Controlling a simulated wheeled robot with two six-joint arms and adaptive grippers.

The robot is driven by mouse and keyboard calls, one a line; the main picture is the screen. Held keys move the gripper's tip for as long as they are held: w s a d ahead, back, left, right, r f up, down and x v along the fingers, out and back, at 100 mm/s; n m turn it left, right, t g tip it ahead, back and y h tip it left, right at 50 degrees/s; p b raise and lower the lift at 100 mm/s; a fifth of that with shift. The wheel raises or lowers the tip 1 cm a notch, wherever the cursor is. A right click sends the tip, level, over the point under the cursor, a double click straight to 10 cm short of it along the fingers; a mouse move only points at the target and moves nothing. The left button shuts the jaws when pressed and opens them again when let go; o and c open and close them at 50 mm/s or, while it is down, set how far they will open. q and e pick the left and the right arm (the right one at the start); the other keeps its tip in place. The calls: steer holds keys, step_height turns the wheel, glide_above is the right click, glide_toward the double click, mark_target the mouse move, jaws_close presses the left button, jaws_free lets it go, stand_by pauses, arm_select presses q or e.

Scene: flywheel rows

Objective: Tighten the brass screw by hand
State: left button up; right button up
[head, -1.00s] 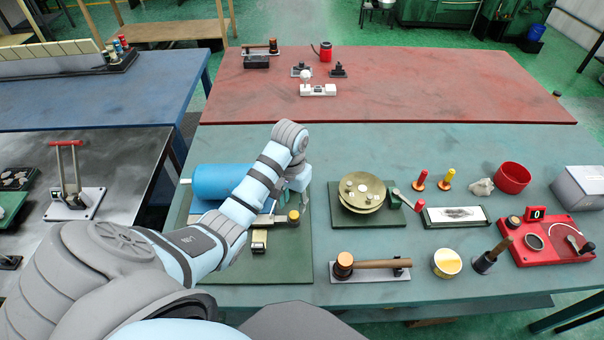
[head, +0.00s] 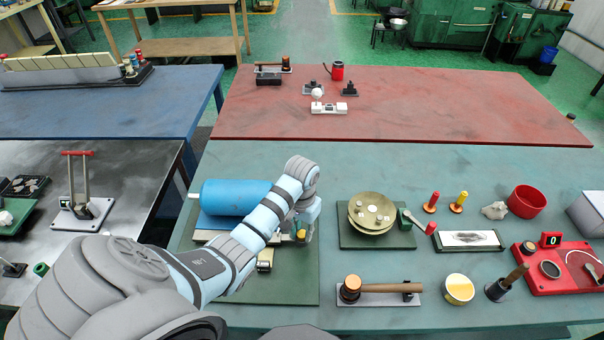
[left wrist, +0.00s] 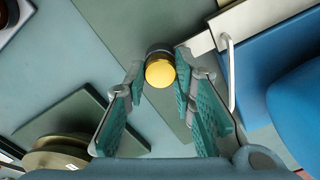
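The brass screw shows as a round yellow knob (left wrist: 160,72) with a dark collar in the left wrist view. In the head view the knob (head: 301,236) sits at the right end of the fixture with the blue cylinder (head: 234,198). My left gripper (left wrist: 160,66) is open, with one green-padded finger on each side of the knob. Narrow gaps seem to show between the fingers and the knob. In the head view my left gripper (head: 312,225) is just above and beside the knob, its fingertips partly hidden. My right gripper is not in view.
The fixture stands on a green plate (head: 300,285) on the teal table. A brass disc stand (head: 371,212) is close on the right. The red table (head: 440,105) behind is mostly clear.

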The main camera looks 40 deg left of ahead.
arm_select(q)
jaws_close()
steer(key=shift+r+m+p, duration=0.15)
steer(key=shift+m+p, duration=0.45)
steer(key=shift+m, duration=0.3)
steer(key=m, duration=0.3)
steer(key=shift+m, duration=0.3)
steer(key=m, duration=0.4)
steer(key=shift+m, duration=0.4)
steer(key=shift+m, duration=0.9)
steer(key=m, duration=0.3)
